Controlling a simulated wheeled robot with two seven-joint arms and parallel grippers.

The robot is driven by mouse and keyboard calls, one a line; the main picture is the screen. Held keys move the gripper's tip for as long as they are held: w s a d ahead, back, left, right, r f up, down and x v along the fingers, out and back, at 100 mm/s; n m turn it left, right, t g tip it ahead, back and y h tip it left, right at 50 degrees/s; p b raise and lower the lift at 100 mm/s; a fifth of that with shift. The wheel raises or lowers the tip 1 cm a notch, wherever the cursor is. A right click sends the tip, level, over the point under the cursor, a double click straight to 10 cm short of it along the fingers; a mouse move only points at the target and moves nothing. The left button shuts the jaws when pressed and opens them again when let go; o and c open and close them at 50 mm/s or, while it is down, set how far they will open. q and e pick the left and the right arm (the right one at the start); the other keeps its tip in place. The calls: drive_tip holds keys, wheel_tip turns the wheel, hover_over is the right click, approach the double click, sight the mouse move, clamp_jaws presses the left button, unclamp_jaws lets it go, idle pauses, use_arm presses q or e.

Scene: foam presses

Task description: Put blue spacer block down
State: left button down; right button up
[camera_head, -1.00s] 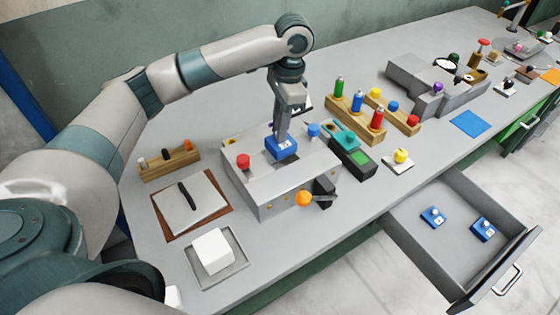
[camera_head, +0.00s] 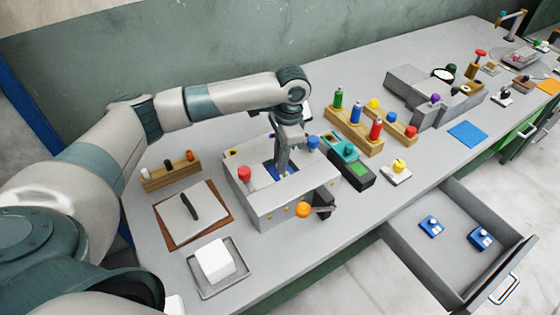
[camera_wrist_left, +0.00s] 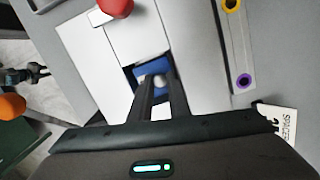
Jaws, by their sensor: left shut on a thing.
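The blue spacer block (camera_head: 270,169) sits low in the dark recess in the top of the grey press box (camera_head: 262,205). My left gripper (camera_head: 283,167) points down into this recess, shut on the block's pale knob. In the left wrist view the block (camera_wrist_left: 152,71) shows between and beyond the gripper's fingertips (camera_wrist_left: 159,86), inside the opening. The fingers hide part of the block, and whether it rests on the recess floor cannot be told. My right gripper is not in view.
An open drawer (camera_head: 455,222) at the right holds two blue blocks. Wooden racks with bottles (camera_head: 354,128) stand behind.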

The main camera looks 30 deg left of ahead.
use_arm(q)
drive_tip(key=shift+f, duration=0.7)
drive_tip(key=shift+f, duration=0.1)
drive_tip(key=c, duration=1.9)
unclamp_jaws()
drive_tip(key=shift+f, duration=0.1)
drive_tip(key=shift+c, duration=0.2)
